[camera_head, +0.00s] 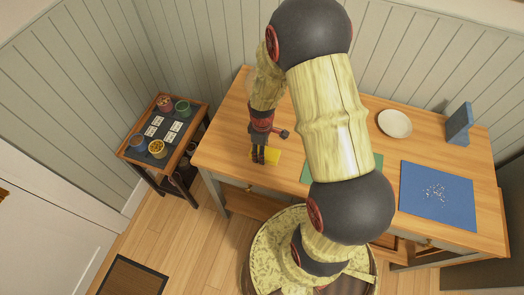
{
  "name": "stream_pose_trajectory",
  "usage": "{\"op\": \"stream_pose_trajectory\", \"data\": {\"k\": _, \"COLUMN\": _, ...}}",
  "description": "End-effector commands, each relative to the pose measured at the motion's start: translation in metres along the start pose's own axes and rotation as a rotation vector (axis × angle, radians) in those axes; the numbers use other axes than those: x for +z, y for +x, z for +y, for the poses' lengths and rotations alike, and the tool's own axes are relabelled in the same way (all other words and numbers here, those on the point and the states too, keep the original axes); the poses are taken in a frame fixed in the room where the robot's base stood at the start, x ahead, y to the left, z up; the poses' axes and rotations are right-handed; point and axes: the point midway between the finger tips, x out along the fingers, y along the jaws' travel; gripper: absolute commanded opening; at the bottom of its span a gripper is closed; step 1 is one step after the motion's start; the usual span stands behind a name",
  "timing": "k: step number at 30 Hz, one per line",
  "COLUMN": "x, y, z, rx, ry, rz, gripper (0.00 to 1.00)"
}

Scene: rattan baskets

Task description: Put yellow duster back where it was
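A green mat (306,172) is partly hidden by my arm. A blue mat (430,203) with white bits lies at the right, near a white plate (394,123) and a blue upright object (458,125). A small side table (199,111) with several pots stands left.

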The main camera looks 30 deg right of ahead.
Motion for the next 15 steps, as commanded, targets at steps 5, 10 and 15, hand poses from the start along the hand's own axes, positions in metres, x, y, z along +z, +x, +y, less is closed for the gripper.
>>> {"op": "stream_pose_trajectory", "data": {"k": 5, "x": 0.0002, "y": 0.002, "z": -0.0002, "rx": -0.001, "ry": 0.0, "rz": 0.0, "gripper": 0.21}}
{"op": "stream_pose_trajectory", "data": {"k": 10, "x": 0.0002, "y": 0.0026, "z": -0.0003, "rx": 0.0, "ry": 0.0, "rz": 0.0, "gripper": 0.54}}
{"op": "stream_pose_trajectory", "data": {"k": 15, "x": 0.0003, "y": 0.0025, "z": -0.0003, "rx": -0.001, "ry": 0.0, "rz": 0.0, "gripper": 0.64}}
